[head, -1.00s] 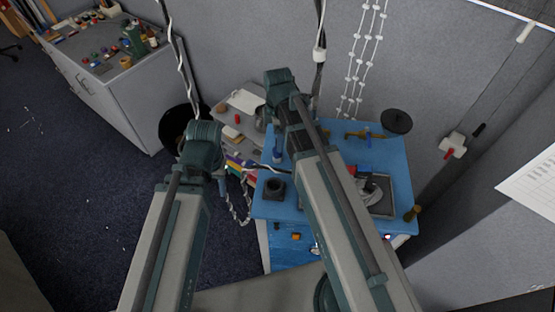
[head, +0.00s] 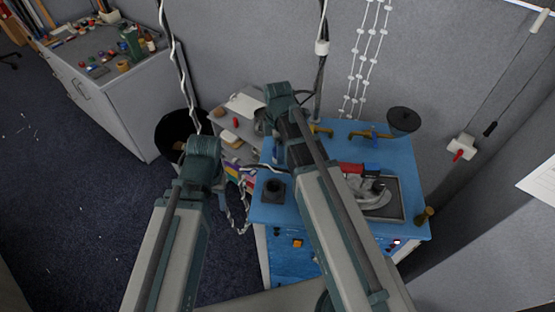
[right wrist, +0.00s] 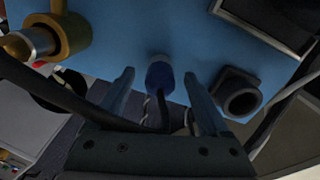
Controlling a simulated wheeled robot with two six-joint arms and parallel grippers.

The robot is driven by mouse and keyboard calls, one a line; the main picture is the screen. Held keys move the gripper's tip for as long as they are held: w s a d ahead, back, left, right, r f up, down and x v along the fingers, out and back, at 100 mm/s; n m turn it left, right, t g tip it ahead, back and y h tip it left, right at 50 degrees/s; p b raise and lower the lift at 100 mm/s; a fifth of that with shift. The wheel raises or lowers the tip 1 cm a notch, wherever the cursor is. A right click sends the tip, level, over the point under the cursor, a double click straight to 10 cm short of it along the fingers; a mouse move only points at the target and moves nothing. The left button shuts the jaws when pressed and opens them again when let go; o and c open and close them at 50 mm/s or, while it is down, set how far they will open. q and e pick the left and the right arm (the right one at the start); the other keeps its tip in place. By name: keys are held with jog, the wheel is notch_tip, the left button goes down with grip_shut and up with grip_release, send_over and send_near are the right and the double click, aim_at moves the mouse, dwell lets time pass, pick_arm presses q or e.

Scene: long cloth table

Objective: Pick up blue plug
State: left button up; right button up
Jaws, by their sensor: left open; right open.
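The blue plug (right wrist: 160,76) shows in the right wrist view, a short dark-blue cylinder with a pale end, by the edge of the blue tabletop. My right gripper (right wrist: 159,82) is open. Its two fingers stand on either side of the plug, with gaps left and right; I cannot tell how deep the plug sits between them. In the head view my right arm hides the right gripper's fingers. My left gripper (head: 204,154) is at the left of the blue bench, apart from it; its fingers are hardly visible.
The blue bench (head: 344,140) carries a black square socket (head: 274,191), a brass fitting (head: 370,134), a black disc (head: 404,120) and a tray with a red-and-blue-handled item. A black bin (head: 174,139) stands behind my left arm. White cables hang nearby.

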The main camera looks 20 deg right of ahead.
jog(key=shift+f, duration=0.1)
grip_shut()
dwell(0.4)
notch_tip(320, 180, up, 10)
jog(key=p, duration=1)
